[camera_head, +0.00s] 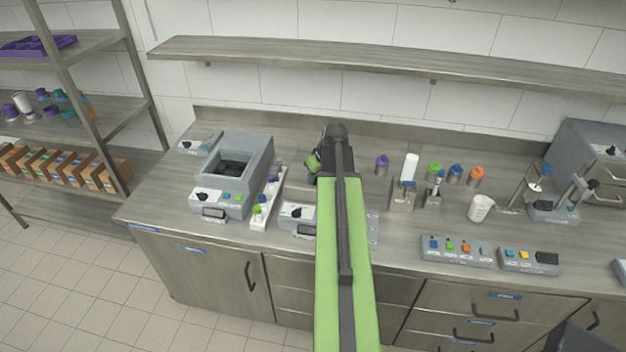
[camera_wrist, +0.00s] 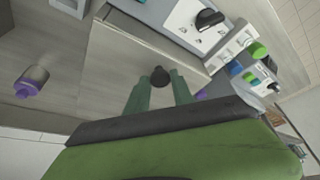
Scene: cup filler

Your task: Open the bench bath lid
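The bench bath is mostly hidden behind my arm in the head view; its pale front panel with a black dial (camera_head: 297,212) shows left of the arm. In the wrist view, its flat grey lid (camera_wrist: 110,75) lies closed, with a round black knob (camera_wrist: 160,75) on top. The dial panel (camera_wrist: 200,22) is above it. My gripper (camera_wrist: 161,82) has its two green fingers spread apart, with the knob between and just beyond their tips. I see a gap beside the knob, so it looks ungripped. The gripper is largely hidden in the head view (camera_head: 318,162).
A larger grey box with an open dark well (camera_head: 238,160) stands left on the bench. A white rack (camera_head: 266,203) with coloured caps sits between it and the bath. A purple-capped jar (camera_head: 382,163) stands right of my arm, also seen in the wrist view (camera_wrist: 31,82).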

